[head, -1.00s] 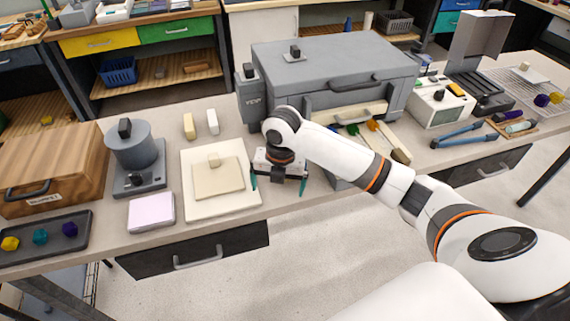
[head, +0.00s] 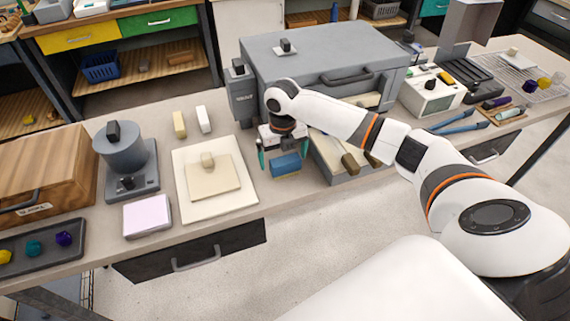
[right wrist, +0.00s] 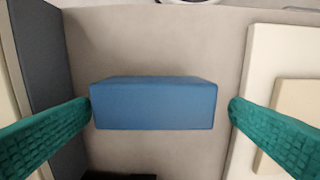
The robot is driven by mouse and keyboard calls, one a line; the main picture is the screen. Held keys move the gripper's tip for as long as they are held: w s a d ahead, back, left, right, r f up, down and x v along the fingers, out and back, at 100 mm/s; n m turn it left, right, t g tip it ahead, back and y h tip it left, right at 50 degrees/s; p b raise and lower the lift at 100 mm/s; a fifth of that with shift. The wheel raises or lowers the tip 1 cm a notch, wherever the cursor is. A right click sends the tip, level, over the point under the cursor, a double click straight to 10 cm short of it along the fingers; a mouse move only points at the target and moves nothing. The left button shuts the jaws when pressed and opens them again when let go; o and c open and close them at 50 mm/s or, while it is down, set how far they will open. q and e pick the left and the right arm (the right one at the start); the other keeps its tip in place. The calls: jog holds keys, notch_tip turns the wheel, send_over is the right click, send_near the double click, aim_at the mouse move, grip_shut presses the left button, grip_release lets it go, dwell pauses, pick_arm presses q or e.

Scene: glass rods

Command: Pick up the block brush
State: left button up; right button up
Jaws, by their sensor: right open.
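The block brush appears to be the blue block (head: 286,164) with a tan lower edge, on the bench right of the cream board. In the right wrist view the blue block (right wrist: 154,104) lies lengthwise between the fingers. My right gripper (head: 280,157) is open above the block. Its green fingers (right wrist: 160,112) stand at the block's two ends, the left one very close, with a gap at the right one. The fingertips' height against the block is hard to tell. My left gripper is not in view.
The cream board (head: 238,202) lies close to the left of my right gripper. A grey case (head: 325,62) stands behind it. An open grey drawer or tray (head: 328,160) with brush handles is close to its right. A pinkish-white block (head: 147,215) lies farther left.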

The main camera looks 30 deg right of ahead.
aim_at(285, 159)
jog(key=f, duration=0.3)
jog(key=shift+s+d+f+p, duration=0.2)
jog(key=shift+s+f+p, duration=0.05)
jog(key=shift+s+p, duration=0.15)
jog(key=shift+w+f, duration=0.1)
jog(key=shift+f, duration=0.2)
jog(key=c, duration=1)
notch_tip(285, 159, up, 10)
jog(key=shift+r+b, duration=0.1)
jog(key=shift+b, duration=0.7)
jog(key=o, duration=0.4)
jog(key=c, duration=0.3)
